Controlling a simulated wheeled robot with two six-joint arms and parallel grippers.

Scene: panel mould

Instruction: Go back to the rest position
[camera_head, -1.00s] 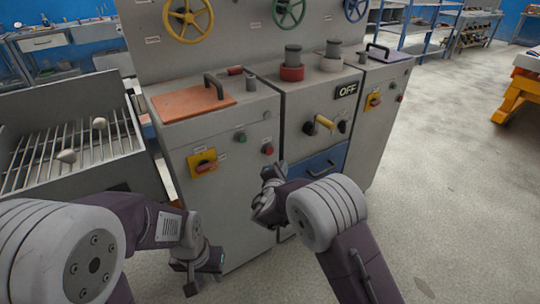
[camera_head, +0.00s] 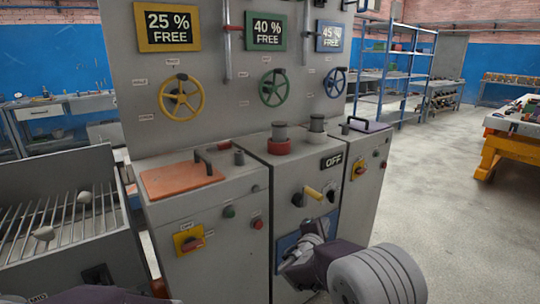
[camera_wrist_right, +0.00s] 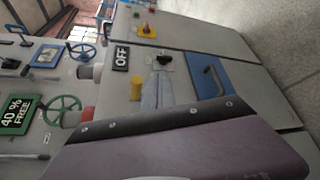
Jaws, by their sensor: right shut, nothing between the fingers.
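My right gripper (camera_head: 303,243) is shut and empty. In the head view it is low in front of the middle cabinet, before the blue drawer (camera_head: 287,241); I cannot tell how far apart they are. My purple and grey right arm comes in from the lower right. In the right wrist view, the blue drawer (camera_wrist_right: 208,78) and the yellow handle (camera_wrist_right: 136,88) show beyond my own purple part. Only a piece of my left arm shows at the bottom left of the head view. My left gripper is out of the picture.
The grey panel (camera_head: 222,98) carries a yellow wheel (camera_head: 181,116), a green wheel (camera_head: 273,88) and a blue wheel (camera_head: 335,83). An OFF sign (camera_head: 331,161) is on the middle cabinet. A slatted bin (camera_head: 60,255) stands at left. The floor (camera_head: 440,200) at right is clear.

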